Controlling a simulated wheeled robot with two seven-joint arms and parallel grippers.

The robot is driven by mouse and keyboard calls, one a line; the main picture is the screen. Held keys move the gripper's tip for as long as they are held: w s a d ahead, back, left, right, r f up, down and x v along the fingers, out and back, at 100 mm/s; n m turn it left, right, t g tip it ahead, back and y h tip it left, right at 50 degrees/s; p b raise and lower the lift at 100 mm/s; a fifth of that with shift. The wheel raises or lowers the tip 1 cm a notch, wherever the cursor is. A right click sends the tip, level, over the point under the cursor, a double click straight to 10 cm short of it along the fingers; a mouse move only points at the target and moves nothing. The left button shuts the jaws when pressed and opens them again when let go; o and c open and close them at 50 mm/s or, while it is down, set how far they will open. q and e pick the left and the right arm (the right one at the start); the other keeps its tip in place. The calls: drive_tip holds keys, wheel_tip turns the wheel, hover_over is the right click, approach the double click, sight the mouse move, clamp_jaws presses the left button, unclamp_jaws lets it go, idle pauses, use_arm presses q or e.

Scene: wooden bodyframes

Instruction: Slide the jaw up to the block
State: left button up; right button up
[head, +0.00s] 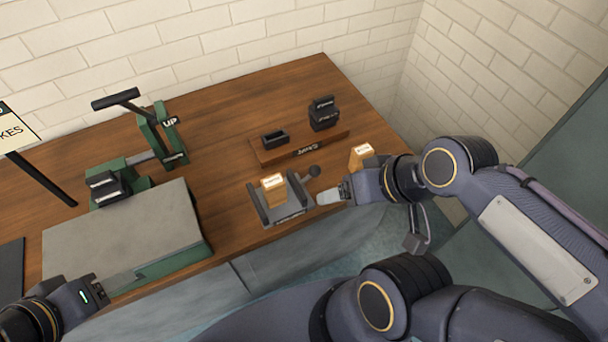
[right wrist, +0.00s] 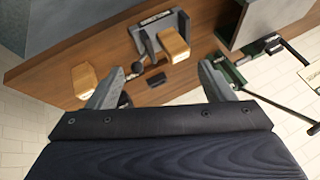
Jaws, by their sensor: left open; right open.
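A small grey vise (head: 284,214) stands near the table's front edge. A wooden block (head: 273,191) with a white label sits upright between its two plates, closer to the left one. A gap shows between the block and the right-hand jaw (head: 298,187). A dark knob (head: 313,171) sticks out on that jaw's side. The vise's block (right wrist: 174,45) and the knob (right wrist: 137,67) also show in the right wrist view. My right gripper (head: 328,197) is open and empty, just right of the vise; its fingers (right wrist: 158,88) are apart. My left gripper (head: 98,288) is open at the lower left, away from the vise.
A second wooden block (head: 361,154) stands right of the vise, near my right wrist. A green press (head: 160,135) and a grey-topped slab (head: 120,235) fill the left.

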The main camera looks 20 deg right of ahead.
drive_tip(key=shift+w+d, duration=0.2)
drive_tip(key=shift+w, duration=0.2)
drive_tip(key=shift+c, duration=1.2)
drive_tip(key=w+g, duration=0.1)
drive_tip(key=w, duration=0.1)
drive_tip(key=w+d+g+h, duration=0.1)
drive_tip(key=w, duration=0.1)
drive_tip(key=w+d+g, duration=0.1)
drive_tip(key=w, duration=0.1)
drive_tip(key=shift+w+f+h, duration=0.25)
drive_tip(key=shift+f+h, duration=0.15)
drive_tip(key=shift+c, duration=1.1)
drive_tip(key=g, duration=0.2)
hover_over(316, 167)
drive_tip(key=d, duration=0.2)
wheel_tip(316, 167, down, 5)
drive_tip(key=shift+a+f, duration=0.3)
drive_tip(key=shift+f, duration=1.05)
drive_tip(key=shift+a+f, duration=0.3)
drive_tip(key=shift+f, duration=1.1)
drive_tip(key=shift+a+f, duration=0.3)
drive_tip(key=shift+f, duration=1.05)
drive_tip(key=shift+a, duration=0.1)
clamp_jaws()
